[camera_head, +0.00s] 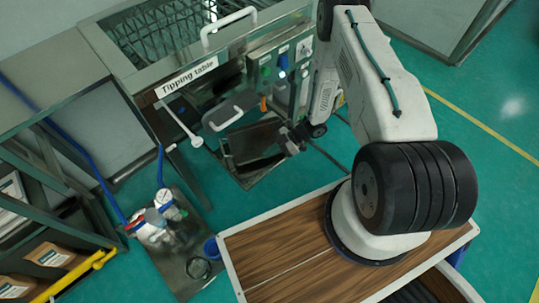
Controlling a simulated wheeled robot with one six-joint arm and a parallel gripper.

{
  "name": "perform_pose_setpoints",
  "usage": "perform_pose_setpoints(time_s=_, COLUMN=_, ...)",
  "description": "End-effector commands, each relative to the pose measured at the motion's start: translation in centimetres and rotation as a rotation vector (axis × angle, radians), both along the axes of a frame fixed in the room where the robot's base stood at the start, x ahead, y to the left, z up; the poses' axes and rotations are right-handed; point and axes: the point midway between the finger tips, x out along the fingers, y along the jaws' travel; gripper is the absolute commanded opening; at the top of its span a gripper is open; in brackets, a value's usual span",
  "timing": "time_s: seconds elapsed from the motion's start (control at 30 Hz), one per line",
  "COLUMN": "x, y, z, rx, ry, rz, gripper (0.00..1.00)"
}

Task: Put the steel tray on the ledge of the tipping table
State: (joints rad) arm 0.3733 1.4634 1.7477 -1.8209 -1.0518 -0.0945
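The tipping table (150,97) stands at the top of the view, with its name on a white label on the front edge. The steel tray (232,160) is a dark, shiny, shallow rectangle, tilted in the picture, below the table's front and control panel. My gripper (285,140) is at the tray's right edge and seems to touch it. The fingers are small and dark, so I cannot tell whether they are closed on the rim. I cannot tell whether the tray hangs free or rests on a ledge.
A control panel (279,68) with buttons is on the table's right front. A white lever (180,125) sticks out left of the tray. A rack with boxes (48,254) is far left. Green floor is open right.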

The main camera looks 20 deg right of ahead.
Motion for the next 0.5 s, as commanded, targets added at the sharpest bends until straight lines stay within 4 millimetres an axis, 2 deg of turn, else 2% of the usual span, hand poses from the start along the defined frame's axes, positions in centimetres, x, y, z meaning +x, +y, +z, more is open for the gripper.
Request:
perform_pose_setpoints(time_s=0.07, x=1.0, y=0.1, z=-0.1, rx=0.000, ry=-0.004, rz=0.003, gripper=0.00)
perform_pose_setpoints(time_s=0.2, x=0.8, y=0.1, z=-2.5, rx=0.001, ry=0.000, rz=0.001, gripper=0.00)
perform_pose_setpoints(time_s=0.3, x=0.8, y=0.1, z=-3.4, rx=0.001, ry=0.000, rz=0.001, gripper=0.00)
perform_pose_setpoints(time_s=0.5, x=0.9, y=0.1, z=-3.6, rx=0.000, ry=-0.002, rz=0.001, gripper=0.00)
